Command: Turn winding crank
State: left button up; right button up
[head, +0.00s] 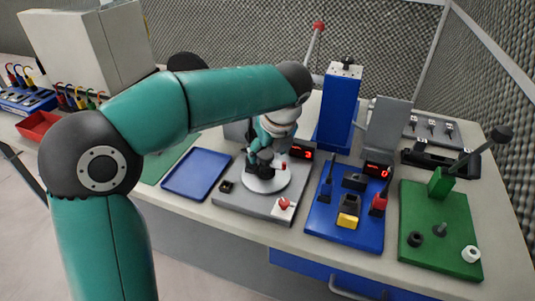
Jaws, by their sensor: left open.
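A grey winding station (235,200) sits on the bench at the middle. It carries a pale round disc (268,187) and a small red digit display (302,152). My left gripper (262,170) reaches down over the disc from above, its dark fingers open. A small red-topped peg (284,164) shows just right of the fingers. The gripper hides much of the disc and whatever stands at its centre, so I cannot tell whether the fingers touch a crank handle. My right gripper is not in view.
A blue tray (197,174) lies left of the station. A blue press fixture (343,225) with a second display stands to its right, then a green base (438,245) with a black-knobbed lever. A red-knobbed lever (316,40) rises behind. Bench space is tight.

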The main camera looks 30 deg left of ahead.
pick_arm(q)
jog(key=shift+a+f, duration=0.15)
jog(key=shift+f, duration=0.25)
jog(key=shift+c, duration=0.2)
jog(key=c, duration=1.1)
jog(key=shift+w+r, duration=0.1)
